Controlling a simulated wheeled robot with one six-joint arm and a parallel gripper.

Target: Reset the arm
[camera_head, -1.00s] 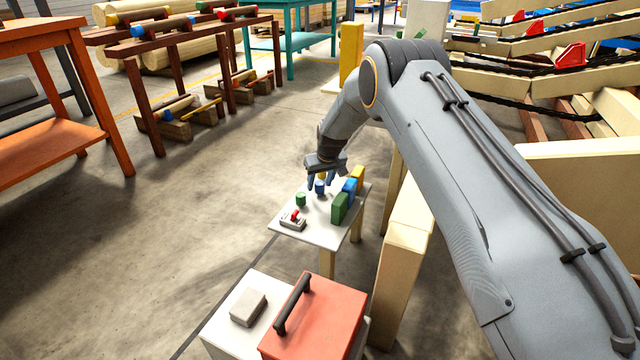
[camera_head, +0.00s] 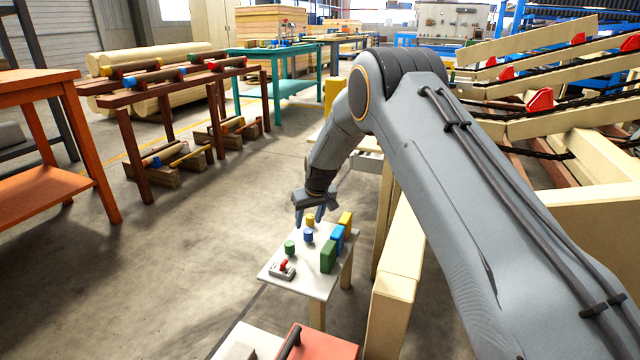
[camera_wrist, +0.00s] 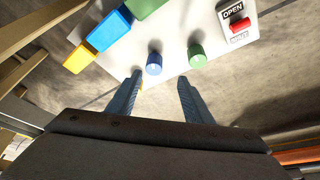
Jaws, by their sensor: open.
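My arm reaches out from the right in the head view. My gripper (camera_head: 309,216) hangs over the far end of a small white table (camera_head: 308,285), with its blue fingers pointing down. In the wrist view my gripper (camera_wrist: 160,92) is open, its two fingers apart and nothing between the tips. A blue cylinder (camera_wrist: 154,64) stands just beyond the fingertips, a green cylinder (camera_wrist: 197,56) to its right. A yellow cylinder (camera_head: 310,221) stands close by the gripper; in the wrist view it is mostly hidden by a finger.
Green (camera_head: 328,257), blue (camera_head: 338,236) and yellow (camera_head: 346,222) blocks line the table's right side. A switch box with a red lever (camera_head: 283,268) sits at its front left. A red case (camera_head: 318,345) is nearer. Pale beams (camera_head: 397,275) stand right; open floor lies left.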

